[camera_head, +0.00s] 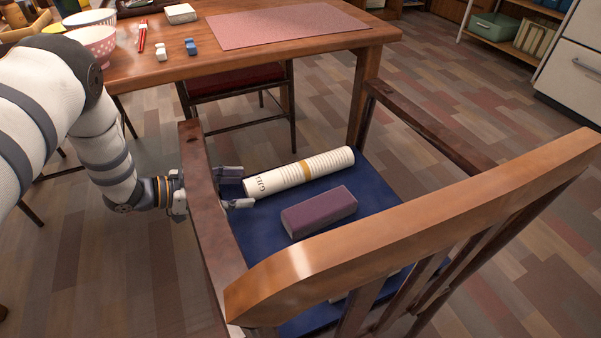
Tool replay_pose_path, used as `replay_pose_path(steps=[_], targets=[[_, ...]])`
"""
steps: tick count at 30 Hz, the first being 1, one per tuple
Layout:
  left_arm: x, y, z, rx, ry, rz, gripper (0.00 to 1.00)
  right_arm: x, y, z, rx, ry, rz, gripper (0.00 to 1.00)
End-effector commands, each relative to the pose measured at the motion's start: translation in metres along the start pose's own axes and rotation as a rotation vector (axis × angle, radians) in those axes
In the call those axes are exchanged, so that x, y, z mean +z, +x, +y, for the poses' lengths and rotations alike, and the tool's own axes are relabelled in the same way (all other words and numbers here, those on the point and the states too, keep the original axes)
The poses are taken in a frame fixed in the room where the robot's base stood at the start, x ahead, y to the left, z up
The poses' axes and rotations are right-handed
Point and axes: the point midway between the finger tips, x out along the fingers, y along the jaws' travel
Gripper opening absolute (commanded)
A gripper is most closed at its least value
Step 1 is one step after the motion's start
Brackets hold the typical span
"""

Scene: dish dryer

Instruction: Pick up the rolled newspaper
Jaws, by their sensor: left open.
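The rolled newspaper (298,172) is a cream roll with printed lines and a tan band. It lies on the blue seat (262,231) of a wooden chair, slanting up to the right. My left gripper (238,189) reaches in below the chair's left armrest. It is open, with its two fingers apart near the newspaper's left end, one on the far side and one on the near side. I cannot tell whether either finger touches the roll. The armrest hides part of the gripper. My right gripper is not in view.
A purple block (319,211) lies on the seat just in front of the newspaper. The wooden left armrest (207,200), right armrest (428,125) and chair back (420,225) surround the seat. A table (240,62) with bowls and a pink mat (283,23) stands behind.

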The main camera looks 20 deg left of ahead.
Motion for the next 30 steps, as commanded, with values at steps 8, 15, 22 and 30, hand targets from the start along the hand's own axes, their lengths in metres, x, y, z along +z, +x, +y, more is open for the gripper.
replay_pose_path(steps=[8, 15, 22, 30], targets=[[-0.015, 0.041, 0.0, 0.001, 0.001, 0.001, 0.63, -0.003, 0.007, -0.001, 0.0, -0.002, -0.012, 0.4], [-0.017, 0.078, 0.001, 0.0, -0.001, -0.002, 0.63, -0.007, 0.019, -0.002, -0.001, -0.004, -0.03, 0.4], [-0.019, 0.078, 0.0, -0.001, 0.0, 0.0, 0.59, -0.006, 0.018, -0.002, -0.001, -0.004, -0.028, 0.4], [-0.019, 0.078, 0.0, -0.001, -0.001, -0.001, 0.07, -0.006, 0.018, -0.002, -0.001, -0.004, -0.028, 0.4]])
